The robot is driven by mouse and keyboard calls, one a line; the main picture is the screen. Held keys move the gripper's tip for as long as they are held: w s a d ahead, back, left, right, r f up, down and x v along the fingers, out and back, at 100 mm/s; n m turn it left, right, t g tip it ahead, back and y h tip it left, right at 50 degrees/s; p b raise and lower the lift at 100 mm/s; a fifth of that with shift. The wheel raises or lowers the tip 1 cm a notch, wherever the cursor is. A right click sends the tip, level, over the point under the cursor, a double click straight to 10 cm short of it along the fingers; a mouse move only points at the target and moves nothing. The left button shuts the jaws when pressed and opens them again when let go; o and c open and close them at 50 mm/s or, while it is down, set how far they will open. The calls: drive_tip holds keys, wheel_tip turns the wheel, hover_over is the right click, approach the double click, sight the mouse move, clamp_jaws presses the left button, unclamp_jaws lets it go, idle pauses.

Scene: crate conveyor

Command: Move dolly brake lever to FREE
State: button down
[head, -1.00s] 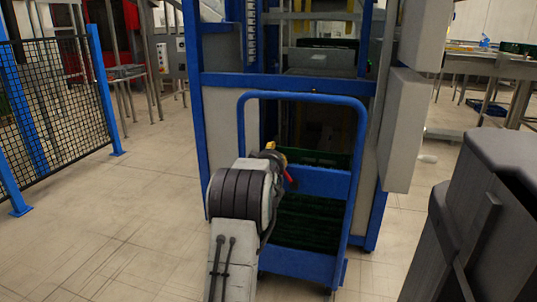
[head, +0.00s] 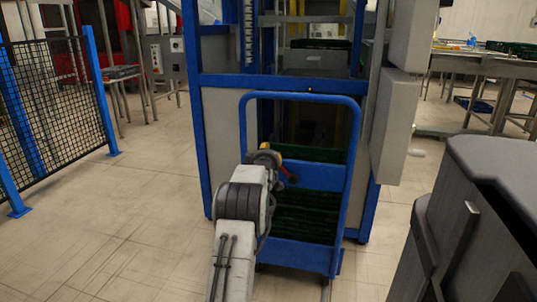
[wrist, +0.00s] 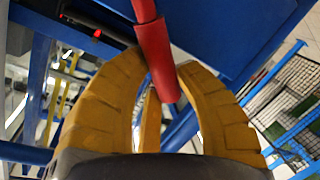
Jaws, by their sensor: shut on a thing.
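The red brake lever (wrist: 153,50) hangs down from the top of the wrist view, its thicker grip between the yellow fingers of my gripper (wrist: 160,92). My gripper is shut on this grip, and the lever's tip sticks out on the near side. In the head view the lever (head: 289,174) is a small red piece beside my gripper (head: 275,156), at the blue dolly (head: 322,177). My arm hides part of the dolly's left side. No FREE marking is readable.
Green crates (head: 300,220) sit on the dolly. Behind it stands a blue-framed conveyor tower (head: 285,79) with grey panels. A mesh fence (head: 55,100) is at left, a dark grey bin-like body (head: 490,200) at right. The floor between fence and dolly is clear.

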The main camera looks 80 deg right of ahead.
drive_tip(key=shift+w, duration=0.1)
drive_tip(key=c, duration=0.8)
unclamp_jaws()
drive_tip(key=shift+c, duration=0.2)
drive_tip(key=v, duration=1.2)
